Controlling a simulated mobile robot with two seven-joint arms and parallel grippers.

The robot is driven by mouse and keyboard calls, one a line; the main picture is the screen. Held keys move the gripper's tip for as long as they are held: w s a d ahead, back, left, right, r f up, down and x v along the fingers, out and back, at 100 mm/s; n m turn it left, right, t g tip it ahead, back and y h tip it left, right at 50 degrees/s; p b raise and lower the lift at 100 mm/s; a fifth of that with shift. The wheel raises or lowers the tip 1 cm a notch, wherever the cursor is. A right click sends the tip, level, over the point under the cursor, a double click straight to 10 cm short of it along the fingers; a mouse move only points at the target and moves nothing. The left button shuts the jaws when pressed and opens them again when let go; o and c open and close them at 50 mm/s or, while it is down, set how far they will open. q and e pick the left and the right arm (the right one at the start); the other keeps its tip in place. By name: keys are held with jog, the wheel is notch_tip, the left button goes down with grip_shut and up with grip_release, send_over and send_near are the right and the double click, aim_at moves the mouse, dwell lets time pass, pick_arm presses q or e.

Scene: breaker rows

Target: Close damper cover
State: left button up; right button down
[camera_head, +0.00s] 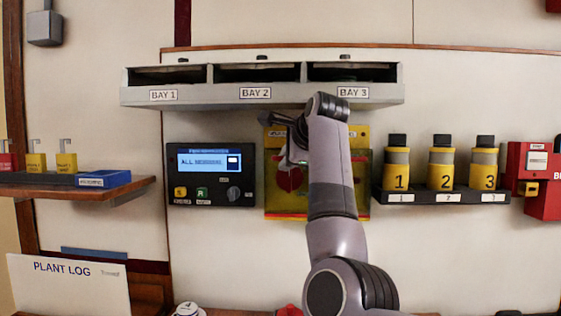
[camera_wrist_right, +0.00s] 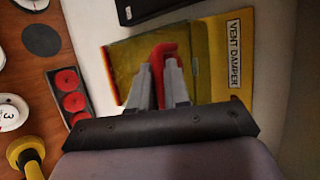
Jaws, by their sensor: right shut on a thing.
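The vent damper panel is on the wall below the bay shelf, with a yellow label strip (camera_wrist_right: 234,50) reading VENT DAMPER. A see-through, olive-tinted cover (camera_head: 361,180) shows on it; the wrist view shows the tinted sheet (camera_wrist_right: 125,62) too. I cannot tell whether it lies fully flat. My right gripper (camera_head: 290,165) is in front of the panel. In the wrist view its fingers (camera_wrist_right: 160,78) are shut on a red handle (camera_wrist_right: 163,52) at the panel. My forearm hides much of the panel's right half. My left gripper is not in view.
A display unit (camera_head: 210,175) is close on the panel's left. A dark rack (camera_head: 440,197) with three numbered yellow-and-grey units is on its right. The bay shelf (camera_head: 262,93) juts out above. A wooden shelf (camera_head: 80,192) is at far left.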

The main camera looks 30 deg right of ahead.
jog(key=shift+d+r, duration=0.25)
jog(key=shift+r, duration=0.1)
jog(key=c, duration=1.4)
grip_release()
jog(key=shift+s, duration=0.1)
jog(key=shift+c, duration=0.2)
jog(key=s+a+b, duration=0.2)
jog(key=s+b, duration=0.3)
jog(key=s, duration=0.9)
jog(key=shift+s+r+b, duration=0.25)
jog(key=shift+r+b, duration=0.05)
jog(key=shift+r, duration=0.15)
